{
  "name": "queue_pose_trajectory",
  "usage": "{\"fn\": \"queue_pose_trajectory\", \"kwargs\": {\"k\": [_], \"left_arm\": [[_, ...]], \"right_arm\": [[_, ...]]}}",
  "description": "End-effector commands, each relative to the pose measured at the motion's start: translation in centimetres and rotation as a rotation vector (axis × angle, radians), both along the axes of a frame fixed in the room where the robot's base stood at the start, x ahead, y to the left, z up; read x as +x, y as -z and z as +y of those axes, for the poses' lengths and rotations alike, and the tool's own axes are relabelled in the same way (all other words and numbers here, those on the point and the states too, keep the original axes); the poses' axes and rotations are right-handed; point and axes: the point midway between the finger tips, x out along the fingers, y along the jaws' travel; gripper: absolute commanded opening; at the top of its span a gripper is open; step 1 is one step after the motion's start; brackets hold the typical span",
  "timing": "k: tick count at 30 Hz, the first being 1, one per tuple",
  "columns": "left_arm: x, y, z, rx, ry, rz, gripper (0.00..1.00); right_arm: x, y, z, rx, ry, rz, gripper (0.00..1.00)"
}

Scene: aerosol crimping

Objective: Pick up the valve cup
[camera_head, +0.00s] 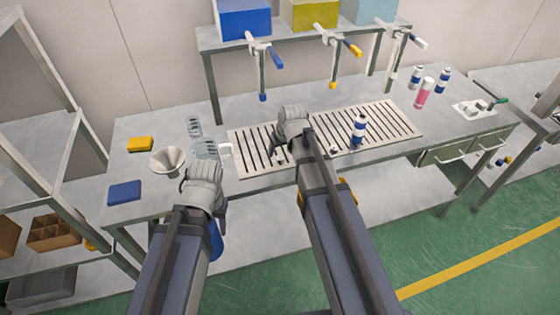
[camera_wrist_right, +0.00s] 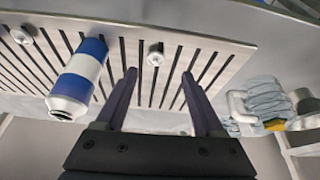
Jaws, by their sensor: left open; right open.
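A small round metal piece, which looks like the valve cup (camera_head: 280,157), lies on the slotted tray close to my right gripper (camera_head: 277,148). In the right wrist view the valve cup (camera_wrist_right: 155,55) appears between the lines of the two fingers, beyond their tips and apart from them. My right gripper (camera_wrist_right: 160,75) is open and empty above the tray.
The slotted tray (camera_head: 400,118) covers the bench middle. A funnel (camera_head: 168,161), clear vessels (camera_head: 195,127), a yellow block (camera_head: 140,144) and a blue block (camera_head: 125,191) are at left. Several cans (camera_head: 424,93) stand back right. Dispensing taps (camera_head: 262,75) hang behind.

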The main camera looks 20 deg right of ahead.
Motion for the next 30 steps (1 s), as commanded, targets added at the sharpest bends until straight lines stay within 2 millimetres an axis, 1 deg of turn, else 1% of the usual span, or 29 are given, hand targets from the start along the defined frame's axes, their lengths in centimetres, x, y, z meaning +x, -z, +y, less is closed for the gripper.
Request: {"fn": "queue_pose_trajectory", "kwargs": {"k": [5,12,15,18,24,25,30], "left_arm": [[0.0,0.8,0.0,0.000,0.000,0.000,0.50],[0.0,3.7,0.0,0.000,0.000,0.000,0.50],[0.0,4.8,0.0,0.000,0.000,0.000,0.50],[0.0,5.1,0.0,0.000,0.000,0.000,0.50],[0.0,4.8,0.0,0.000,0.000,0.000,0.50],[0.0,4.8,0.0,0.000,0.000,0.000,0.50],[0.0,4.8,0.0,0.000,0.000,0.000,0.50]], "right_arm": [[0.2,0.8,-0.2,0.000,0.000,0.000,0.70],[0.9,3.8,-0.8,0.001,0.002,0.001,0.70],[1.4,4.8,-0.6,0.000,0.001,0.001,0.70],[1.6,5.1,-0.6,0.000,0.000,0.001,0.70],[1.6,4.8,-0.6,0.000,0.000,0.001,0.70],[1.6,4.8,-0.6,0.000,0.000,0.001,0.69],[1.6,4.8,-0.6,0.000,0.000,0.001,0.50]]}}
